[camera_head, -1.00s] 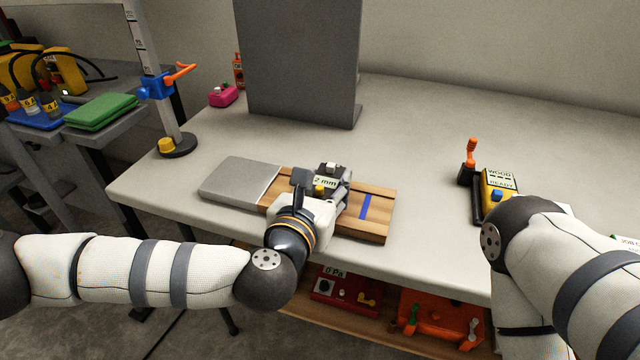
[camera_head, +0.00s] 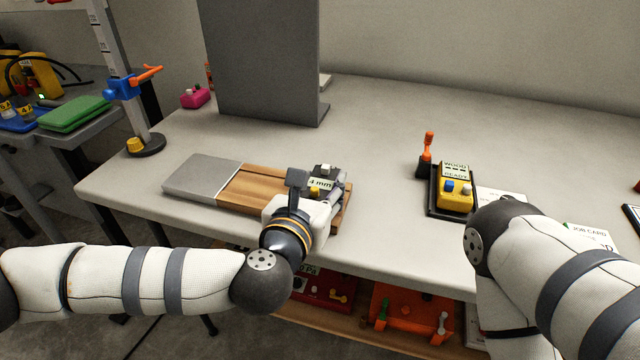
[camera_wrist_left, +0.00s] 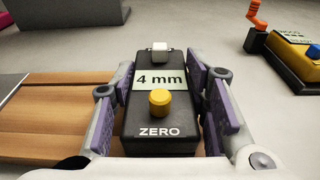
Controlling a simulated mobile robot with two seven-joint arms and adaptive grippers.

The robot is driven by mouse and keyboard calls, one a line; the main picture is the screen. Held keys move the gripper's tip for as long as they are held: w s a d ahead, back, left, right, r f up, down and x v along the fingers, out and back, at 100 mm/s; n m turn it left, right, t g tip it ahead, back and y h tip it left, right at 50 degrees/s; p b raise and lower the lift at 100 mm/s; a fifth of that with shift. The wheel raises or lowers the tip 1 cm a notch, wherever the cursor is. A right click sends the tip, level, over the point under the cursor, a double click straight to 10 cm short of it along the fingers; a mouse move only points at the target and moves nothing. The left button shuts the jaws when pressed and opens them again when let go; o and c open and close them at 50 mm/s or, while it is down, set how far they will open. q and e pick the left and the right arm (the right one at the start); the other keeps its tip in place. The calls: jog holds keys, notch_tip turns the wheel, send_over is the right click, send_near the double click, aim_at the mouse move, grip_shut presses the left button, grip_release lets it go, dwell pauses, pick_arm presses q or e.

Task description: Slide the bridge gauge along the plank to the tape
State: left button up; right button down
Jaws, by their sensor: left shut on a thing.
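The bridge gauge (camera_head: 321,183) is a small dark box with a yellow button; its display reads 4 mm. It sits near the right end of the wooden plank (camera_head: 250,187). My left gripper (camera_head: 315,192) is shut on the gauge; in the left wrist view its purple-grey fingers (camera_wrist_left: 163,105) press both sides of the gauge (camera_wrist_left: 158,132), marked ZERO. The plank (camera_wrist_left: 50,110) extends to the left there. The tape is hidden in both current views, behind or under the gauge and gripper. My right arm shows at the right of the head view, but its gripper does not.
A grey plate (camera_head: 203,176) covers the plank's left end. A dark upright panel (camera_head: 262,60) stands behind. A yellow WOOD READY meter (camera_head: 456,188) and an orange-handled tool (camera_head: 427,150) sit to the right. Table (camera_head: 385,190) between plank and meter is clear.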

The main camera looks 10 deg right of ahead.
pick_arm(q)
jog(key=o, duration=1.4)
jog(key=shift+o, duration=0.2)
jog(key=v, duration=1.2)
